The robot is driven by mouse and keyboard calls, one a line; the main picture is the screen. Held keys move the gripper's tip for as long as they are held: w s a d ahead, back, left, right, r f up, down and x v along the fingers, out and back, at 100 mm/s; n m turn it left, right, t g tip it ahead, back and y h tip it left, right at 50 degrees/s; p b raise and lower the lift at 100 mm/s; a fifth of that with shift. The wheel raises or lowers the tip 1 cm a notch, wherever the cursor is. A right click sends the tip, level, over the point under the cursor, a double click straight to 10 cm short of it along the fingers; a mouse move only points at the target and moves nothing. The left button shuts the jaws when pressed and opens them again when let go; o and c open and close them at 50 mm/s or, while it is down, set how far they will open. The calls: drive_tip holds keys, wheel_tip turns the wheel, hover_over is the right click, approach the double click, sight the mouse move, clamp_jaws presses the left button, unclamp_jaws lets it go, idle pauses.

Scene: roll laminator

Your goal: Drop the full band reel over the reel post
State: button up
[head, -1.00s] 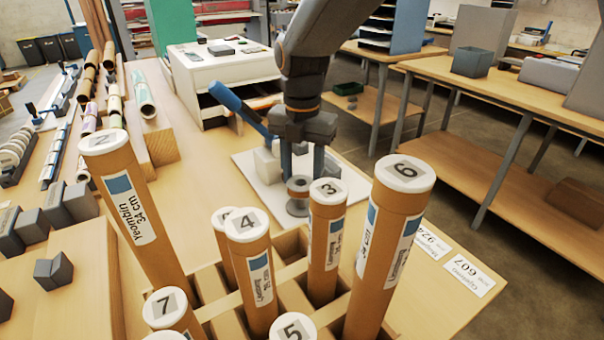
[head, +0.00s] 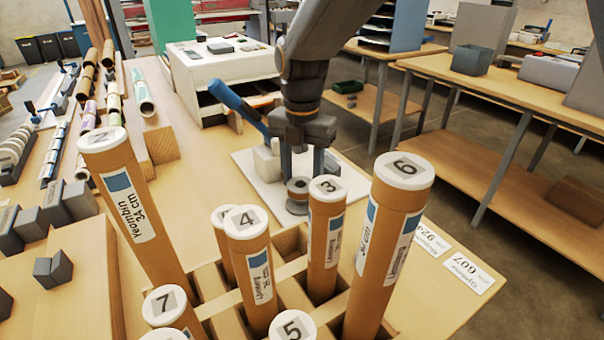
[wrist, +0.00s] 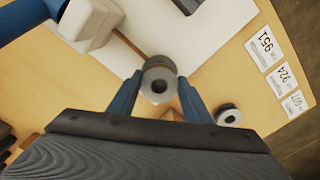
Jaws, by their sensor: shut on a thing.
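In the head view the held reel (head: 298,185) shows at the fingertips of my gripper (head: 302,178), above the worktop. A grey disc (head: 297,208) shows just below it; a gap between them cannot be made out. I cannot clearly identify the reel post.
Numbered tubes (head: 325,235) stand in a wooden rack (head: 290,243) in the foreground. A white machine (head: 222,75) and a blue lever (head: 238,106) are left of my gripper. A white plate (wrist: 222,22) lies beyond the reel. Label cards (wrist: 265,47) lie at the right edge.

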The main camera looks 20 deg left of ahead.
drive_tip(key=shift+f, duration=0.25)
drive_tip(key=shift+f, duration=0.35)
drive_tip(key=shift+f+b, duration=0.3)
drive_tip(key=shift+f, duration=0.05)
drive_tip(key=o, duration=1.2)
drive_tip(key=shift+c, duration=0.2)
drive_tip(key=shift+r+b, duration=0.7)
drive_tip(key=shift+r, duration=3.25)
